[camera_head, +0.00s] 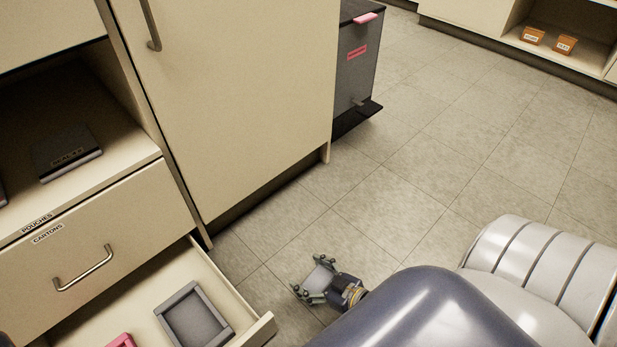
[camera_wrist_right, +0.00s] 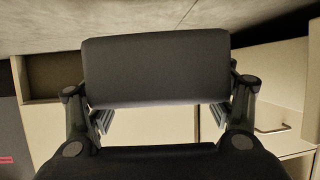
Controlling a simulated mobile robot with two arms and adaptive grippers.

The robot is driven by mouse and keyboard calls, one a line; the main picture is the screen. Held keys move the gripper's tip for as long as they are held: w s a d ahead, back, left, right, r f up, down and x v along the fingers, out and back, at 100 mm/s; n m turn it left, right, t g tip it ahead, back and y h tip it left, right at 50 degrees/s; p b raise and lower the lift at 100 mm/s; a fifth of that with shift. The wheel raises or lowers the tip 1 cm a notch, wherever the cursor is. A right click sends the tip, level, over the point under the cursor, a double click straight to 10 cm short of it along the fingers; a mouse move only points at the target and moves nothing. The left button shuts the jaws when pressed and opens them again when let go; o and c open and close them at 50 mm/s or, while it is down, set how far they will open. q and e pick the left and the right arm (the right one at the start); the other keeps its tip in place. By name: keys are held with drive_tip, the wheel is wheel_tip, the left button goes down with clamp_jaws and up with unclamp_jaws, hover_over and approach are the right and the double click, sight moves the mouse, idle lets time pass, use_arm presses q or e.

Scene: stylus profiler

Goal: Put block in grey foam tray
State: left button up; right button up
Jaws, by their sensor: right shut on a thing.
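The grey foam tray (camera_head: 215,331) lies in the open drawer at the lower left of the head view, and its inside looks empty. A pink item (camera_head: 122,341) lies left of it in the same drawer, cut off by the frame edge. My right gripper (camera_head: 313,282) is shut on a grey block (camera_head: 320,277), to the right of the drawer and over the floor. In the right wrist view the block (camera_wrist_right: 155,72) spans the space between both fingers and looks dark. My left gripper is out of view.
The open drawer's front (camera_head: 250,335) reaches toward my right gripper. A tall cabinet door (camera_head: 220,90) stands behind, with a dark bin (camera_head: 352,75) beyond it. A shelf holds a dark box (camera_head: 66,153) above the closed drawer. The floor right of the cabinet is clear.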

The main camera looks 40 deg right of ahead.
drive_tip(key=shift+o, duration=0.2)
drive_tip(key=c, duration=0.8)
